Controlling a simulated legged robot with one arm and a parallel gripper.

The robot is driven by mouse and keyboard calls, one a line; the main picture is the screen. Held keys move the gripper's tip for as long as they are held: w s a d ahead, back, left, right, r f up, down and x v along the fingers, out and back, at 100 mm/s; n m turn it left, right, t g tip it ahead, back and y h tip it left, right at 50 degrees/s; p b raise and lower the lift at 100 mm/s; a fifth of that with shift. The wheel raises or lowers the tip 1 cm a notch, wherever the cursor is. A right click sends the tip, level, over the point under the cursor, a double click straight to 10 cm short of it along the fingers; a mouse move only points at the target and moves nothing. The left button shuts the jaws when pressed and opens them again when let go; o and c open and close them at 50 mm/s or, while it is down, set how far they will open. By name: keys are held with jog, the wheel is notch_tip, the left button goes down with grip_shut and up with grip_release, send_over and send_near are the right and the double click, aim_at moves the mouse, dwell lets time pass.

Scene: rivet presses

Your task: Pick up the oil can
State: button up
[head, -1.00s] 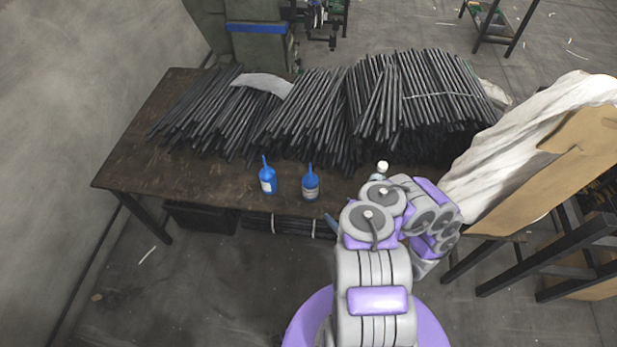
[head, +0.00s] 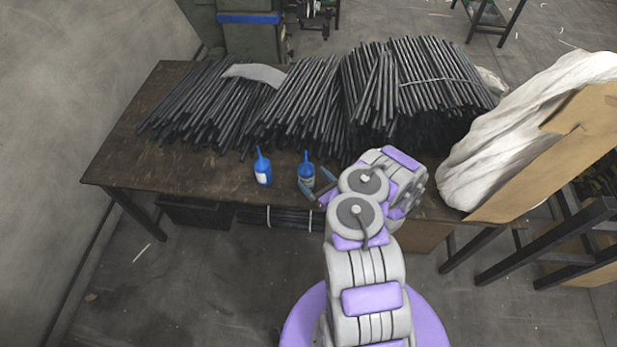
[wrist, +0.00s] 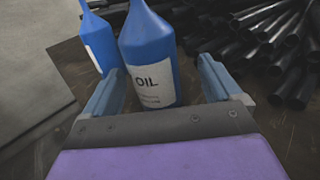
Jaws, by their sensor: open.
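A blue oil can (head: 306,172) with a thin spout and a pale label stands upright near the front edge of the wooden table. In the wrist view the oil can (wrist: 148,60) shows the word "OIL" and stands ahead of and partly between the two finger tips. My gripper (head: 318,190) is open at the table's front edge, its fingers on either side of the can's lower part; in the wrist view my gripper (wrist: 160,82) holds nothing. I cannot tell if a finger touches the can. A second blue bottle (head: 262,168) stands to its left and also shows in the wrist view (wrist: 97,42).
Bundles of dark metal rods (head: 300,105) cover the back of the table (head: 130,150). A white cloth (head: 500,140) and a brown board (head: 560,150) stand at the right. The table's left front is clear.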

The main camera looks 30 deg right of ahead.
aim_at(303, 176)
jog(key=w+a, duration=0.1)
jog(key=w+a+b, duration=0.1)
jog(key=w, duration=0.1)
jog(key=shift+w+a+f, duration=0.15)
jog(key=shift+w+a, duration=0.1)
jog(key=shift+a, duration=0.05)
jog(key=shift+w, duration=0.35)
jog(key=shift+w+d, duration=0.2)
jog(key=shift+d, duration=0.45)
jog(key=shift+a, duration=0.5)
jog(key=c, duration=0.8)
jog(key=shift+d, duration=0.35)
jog(key=c, duration=0.4)
jog(key=shift+a, duration=0.1)
